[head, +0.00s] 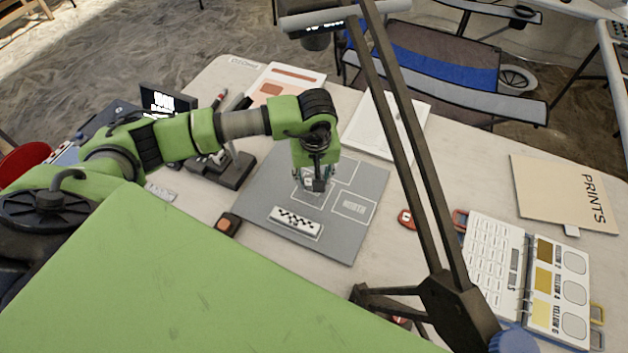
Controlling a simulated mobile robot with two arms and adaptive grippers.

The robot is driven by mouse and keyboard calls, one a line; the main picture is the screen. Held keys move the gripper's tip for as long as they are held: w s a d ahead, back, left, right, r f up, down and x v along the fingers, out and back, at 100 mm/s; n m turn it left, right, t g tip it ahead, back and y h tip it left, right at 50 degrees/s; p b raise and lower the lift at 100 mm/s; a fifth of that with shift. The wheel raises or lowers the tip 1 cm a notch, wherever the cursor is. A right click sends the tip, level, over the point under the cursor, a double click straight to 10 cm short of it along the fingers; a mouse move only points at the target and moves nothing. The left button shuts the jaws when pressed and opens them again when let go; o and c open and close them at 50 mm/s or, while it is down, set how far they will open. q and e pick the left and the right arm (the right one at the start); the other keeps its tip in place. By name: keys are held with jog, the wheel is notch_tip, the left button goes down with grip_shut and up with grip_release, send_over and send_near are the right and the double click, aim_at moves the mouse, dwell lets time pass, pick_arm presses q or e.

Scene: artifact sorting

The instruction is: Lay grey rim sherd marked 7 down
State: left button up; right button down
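My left gripper (316,184) points down over the grey mat (345,239), near the mat's middle and its white outlines. Its fingertips are small and partly covered by the gripper body, so I cannot tell whether they are open or shut. I cannot make out the grey rim sherd marked 7; anything at the fingertips is hidden or too small to tell. My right gripper is not in view.
A black-and-white scale bar (296,221) lies on the mat's front part. A dark lamp arm (420,180) crosses to the right. A small red piece (407,219) lies right of the mat. An open colour-chart binder (497,268) and a PRINTS folder (563,193) lie farther right.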

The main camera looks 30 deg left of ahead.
pick_arm(q)
jog(key=shift+w+f, duration=0.15)
jog(key=shift+f, duration=0.1)
notch_tip(320, 180, down, 2)
jog(key=shift+f+p, duration=0.15)
jog(key=shift+p, duration=0.6)
jog(key=shift+w+f, duration=0.1)
jog(key=shift+f, duration=0.4)
jog(key=shift+f, duration=0.1)
jog(key=o, duration=0.6)
jog(key=shift+f, duration=0.1)
jog(key=o, duration=0.5)
jog(key=shift+c, duration=0.2)
